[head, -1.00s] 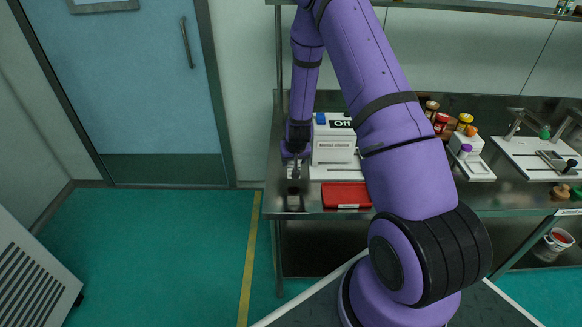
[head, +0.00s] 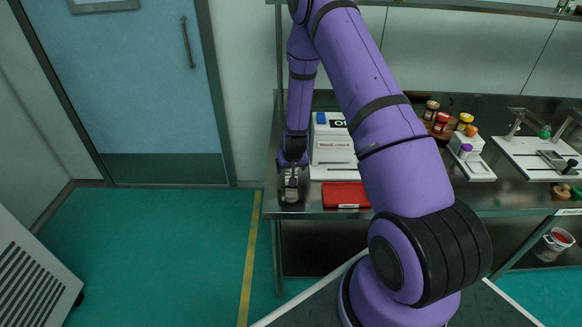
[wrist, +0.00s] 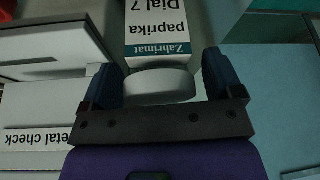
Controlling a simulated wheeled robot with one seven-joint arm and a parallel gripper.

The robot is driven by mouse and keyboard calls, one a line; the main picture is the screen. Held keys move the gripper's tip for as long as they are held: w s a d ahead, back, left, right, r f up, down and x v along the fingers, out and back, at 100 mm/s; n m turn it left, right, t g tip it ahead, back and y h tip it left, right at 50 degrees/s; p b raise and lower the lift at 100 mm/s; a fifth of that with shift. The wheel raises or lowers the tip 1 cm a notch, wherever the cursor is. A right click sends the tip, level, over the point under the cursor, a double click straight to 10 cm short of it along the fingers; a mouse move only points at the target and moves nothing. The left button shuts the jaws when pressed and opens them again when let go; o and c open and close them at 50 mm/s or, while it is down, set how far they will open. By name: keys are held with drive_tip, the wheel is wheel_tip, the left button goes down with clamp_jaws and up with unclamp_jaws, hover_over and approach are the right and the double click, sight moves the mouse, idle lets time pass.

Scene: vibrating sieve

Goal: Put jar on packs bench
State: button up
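In the wrist view a jar's pale grey rounded top (wrist: 160,86) lies between the two dark blue fingers of my gripper (wrist: 163,80). The left finger is right against its edge; a thin gap seems to show at the right finger. Whether the fingers grip it is unclear. A white label (wrist: 158,30) reading "Zahrimat paprika Dial 7" is just beyond the grey top; I cannot tell if it is on the jar. In the head view my gripper (head: 291,168) points down at the left end of the steel bench (head: 330,203), with the small jar (head: 291,183) below it.
A white metal check unit (head: 333,150) stands just right of my gripper, with a red tray (head: 346,195) in front. Open green floor (head: 160,240) lies left of the bench.

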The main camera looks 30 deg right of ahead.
drive_tip(key=shift+r, duration=0.1)
drive_tip(key=s+a+r+n+y, duration=0.1)
drive_tip(key=s+a+r, duration=0.25)
drive_tip(key=r, duration=0.85)
drive_tip(key=s+a+r, duration=0.3)
drive_tip(key=s+r, duration=0.1)
drive_tip(key=r, duration=0.7)
drive_tip(key=s+a+r+n+y, duration=0.1)
drive_tip(key=s+a+r, duration=0.3)
drive_tip(key=r, duration=0.8)
drive_tip(key=s+a+r+n, duration=0.1)
drive_tip(key=s+r, duration=0.3)
drive_tip(key=s, duration=0.4)
drive_tip(key=s+a+r, duration=0.2)
drive_tip(key=s+r, duration=0.3)
drive_tip(key=s, duration=0.2)
drive_tip(key=s+a+r+n+t, duration=0.1)
drive_tip(key=s+r, duration=0.3)
drive_tip(key=s, duration=0.4)
drive_tip(key=shift+s+a+r+n, duration=0.2)
drive_tip(key=shift+s+a+n, duration=0.1)
drive_tip(key=shift+s+a, duration=0.05)
